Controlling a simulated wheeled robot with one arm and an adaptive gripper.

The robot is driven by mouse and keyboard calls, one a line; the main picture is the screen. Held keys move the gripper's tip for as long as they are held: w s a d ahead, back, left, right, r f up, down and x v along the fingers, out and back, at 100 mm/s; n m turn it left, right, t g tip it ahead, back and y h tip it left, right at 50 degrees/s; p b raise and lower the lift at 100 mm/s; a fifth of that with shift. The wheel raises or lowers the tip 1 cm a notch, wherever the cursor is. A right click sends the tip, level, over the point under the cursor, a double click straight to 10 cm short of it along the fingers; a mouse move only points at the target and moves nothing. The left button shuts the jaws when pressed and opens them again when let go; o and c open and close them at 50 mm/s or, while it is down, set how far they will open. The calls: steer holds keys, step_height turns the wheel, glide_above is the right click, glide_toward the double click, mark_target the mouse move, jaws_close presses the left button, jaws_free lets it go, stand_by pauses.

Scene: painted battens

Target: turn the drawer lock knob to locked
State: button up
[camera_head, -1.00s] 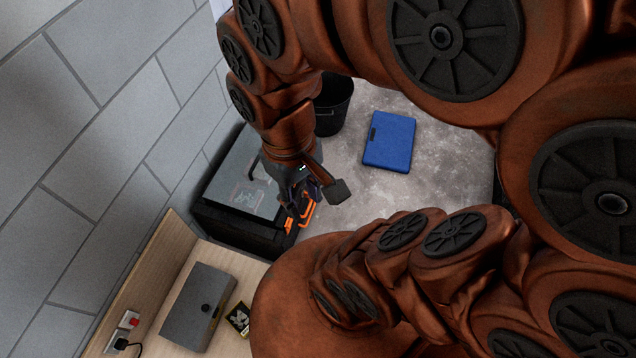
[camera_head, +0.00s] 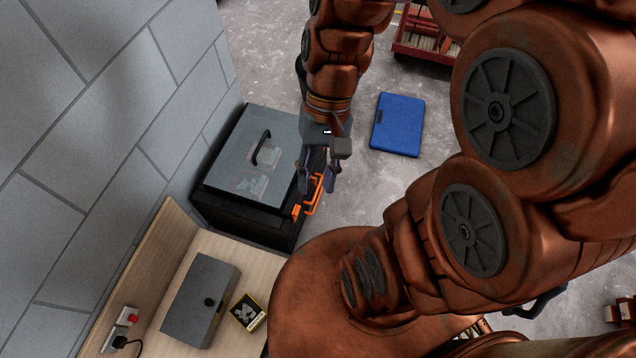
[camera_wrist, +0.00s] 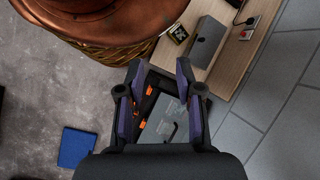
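A grey drawer box (camera_head: 187,294) sits on a light wooden bench in the lower left of the head view. A small round black knob (camera_head: 209,302) is on it, too small to tell which way it is turned. The box also shows at the upper right of the wrist view (camera_wrist: 208,42). My gripper (camera_head: 320,188) is beyond the bench, to the upper right of the box and well apart from the knob. In the wrist view its two fingers (camera_wrist: 160,72) are spread with nothing held between them.
A black case (camera_head: 240,222) with a grey lid and orange handle (camera_head: 314,195) stands on the floor beside my gripper. A small dark box (camera_head: 247,313) and a red switch socket (camera_head: 128,317) are near the drawer box. A blue case (camera_head: 398,125) lies on open floor.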

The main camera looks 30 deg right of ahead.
steer(key=w+d+f+m+t+y+b, duration=0.1)
steer(key=w+f+m+y+b, duration=0.2)
steer(key=w+f+b, duration=0.45)
steer(key=w+d+f+m+t+y+b, duration=0.15)
steer(key=w+f+m+y+b, duration=0.3)
steer(key=f, duration=0.65)
steer(key=w+d+f+m+t+y+b, duration=0.1)
steer(key=w+f+m+y+b, duration=0.2)
steer(key=w+f+b, duration=0.5)
steer(key=m+t+h+b, duration=0.2)
steer(key=m+t+b, duration=1.2)
glide_toward(313, 179)
steer(key=shift+n+g+y, duration=0.25)
steer(key=shift+w+d+x, duration=0.15)
steer(key=shift+x, duration=1.9)
steer(key=shift+w+d+x, duration=0.15)
steer(key=shift+x, duration=1.95)
steer(key=shift+r, duration=0.15)
steer(key=shift+c, duration=0.2)
jaws_close()
